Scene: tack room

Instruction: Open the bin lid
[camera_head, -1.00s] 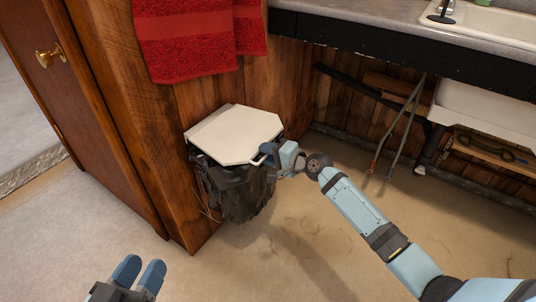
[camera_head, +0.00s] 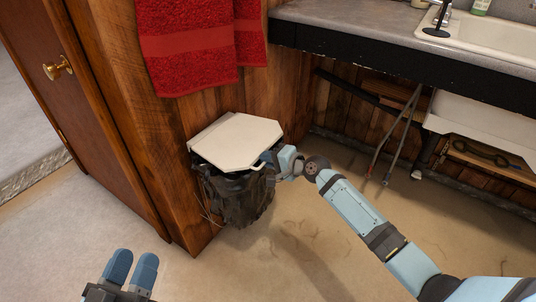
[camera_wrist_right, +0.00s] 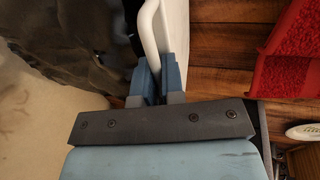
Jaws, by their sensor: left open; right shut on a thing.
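The bin (camera_head: 240,198), lined with a dark bag, stands against the wooden wall. Its white lid (camera_head: 236,139) lies over the top, almost flat, with a dark gap under its front edge. A white handle (camera_head: 260,165) sticks out at the lid's front right corner. My right gripper (camera_head: 269,158) is at this corner. In the right wrist view the fingers of my right gripper (camera_wrist_right: 158,80) are shut on the handle (camera_wrist_right: 151,42). My left gripper (camera_head: 131,268) is open and empty, low at the left, away from the bin.
Red towels (camera_head: 195,40) hang above the bin. A wooden door (camera_head: 90,90) with a brass knob is at the left. A counter (camera_head: 370,38) with a sink (camera_head: 490,40) is at the upper right, with pipes below. The floor in front is clear.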

